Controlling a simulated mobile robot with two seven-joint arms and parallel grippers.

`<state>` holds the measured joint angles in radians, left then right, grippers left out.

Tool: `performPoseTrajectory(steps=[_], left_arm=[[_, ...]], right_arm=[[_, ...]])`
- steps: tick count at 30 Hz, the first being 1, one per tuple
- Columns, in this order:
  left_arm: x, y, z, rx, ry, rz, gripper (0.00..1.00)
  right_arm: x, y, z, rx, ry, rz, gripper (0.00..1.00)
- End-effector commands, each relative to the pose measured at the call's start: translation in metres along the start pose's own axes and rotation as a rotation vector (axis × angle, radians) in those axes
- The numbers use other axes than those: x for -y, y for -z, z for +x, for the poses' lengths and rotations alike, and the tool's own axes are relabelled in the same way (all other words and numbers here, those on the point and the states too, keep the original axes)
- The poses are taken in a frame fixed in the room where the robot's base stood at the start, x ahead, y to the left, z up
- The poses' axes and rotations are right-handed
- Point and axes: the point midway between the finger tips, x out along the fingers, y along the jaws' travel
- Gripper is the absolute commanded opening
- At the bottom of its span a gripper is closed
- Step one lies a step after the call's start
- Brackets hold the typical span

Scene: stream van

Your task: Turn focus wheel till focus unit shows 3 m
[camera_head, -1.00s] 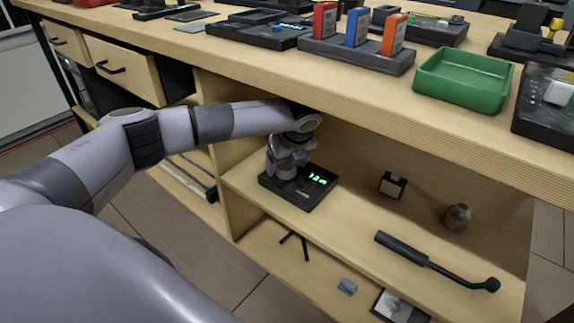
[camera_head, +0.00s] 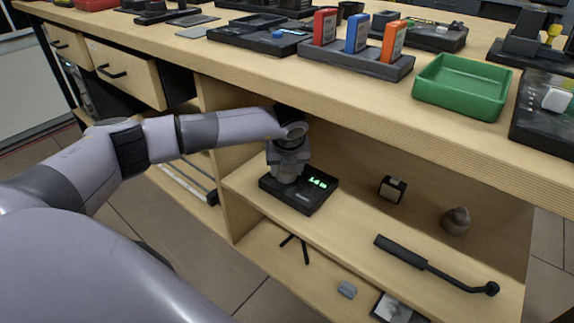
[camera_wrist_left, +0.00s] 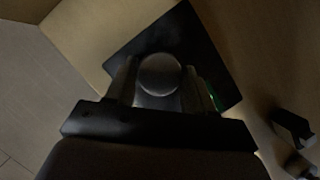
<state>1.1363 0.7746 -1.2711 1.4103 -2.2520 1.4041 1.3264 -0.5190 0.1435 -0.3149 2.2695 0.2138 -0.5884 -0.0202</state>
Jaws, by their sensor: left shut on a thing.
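The focus unit (camera_head: 309,200) is a flat black box on the shelf under the bench top. Its green display (camera_head: 317,183) seems to read about 1.6 m, but the digits are small and blurred. My left gripper (camera_head: 285,178) points down over the left part of the unit. In the left wrist view the round dark focus wheel (camera_wrist_left: 159,73) sits between the two fingers, and my left gripper (camera_wrist_left: 160,82) is shut on it. There only a sliver of green display shows beside the right finger. The head view hides the wheel behind the gripper. My right gripper is out of view.
The bench top (camera_head: 330,85) overhangs the shelf, close above my left wrist. A small black box (camera_head: 392,188), a round grey object (camera_head: 456,220) and a black handled tool (camera_head: 435,264) lie right of the unit. A wooden divider (camera_head: 222,160) stands to its left.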

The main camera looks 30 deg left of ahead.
Motion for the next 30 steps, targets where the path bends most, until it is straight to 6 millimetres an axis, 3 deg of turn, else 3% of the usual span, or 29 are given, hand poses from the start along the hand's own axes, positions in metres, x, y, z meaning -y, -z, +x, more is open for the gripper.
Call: performPoseTrajectory(steps=[6,16,17,18,30], left_arm=[[-0.0007,0.0012,0.0002,-0.003,0.041,0.102,0.22],[-0.0004,0.0014,0.0002,-0.003,0.044,0.110,0.22],[-0.0004,0.0014,0.0002,-0.003,0.044,0.110,0.63],[-0.0004,0.0013,0.0002,-0.003,0.044,0.109,0.76],[-0.0005,-0.0002,-0.0065,0.000,0.045,0.108,0.78]], right_arm=[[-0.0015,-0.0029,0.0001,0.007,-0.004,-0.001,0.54],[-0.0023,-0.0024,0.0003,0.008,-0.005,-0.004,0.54],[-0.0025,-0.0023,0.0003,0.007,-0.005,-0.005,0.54],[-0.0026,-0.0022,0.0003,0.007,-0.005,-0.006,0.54],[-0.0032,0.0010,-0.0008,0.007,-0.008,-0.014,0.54]])
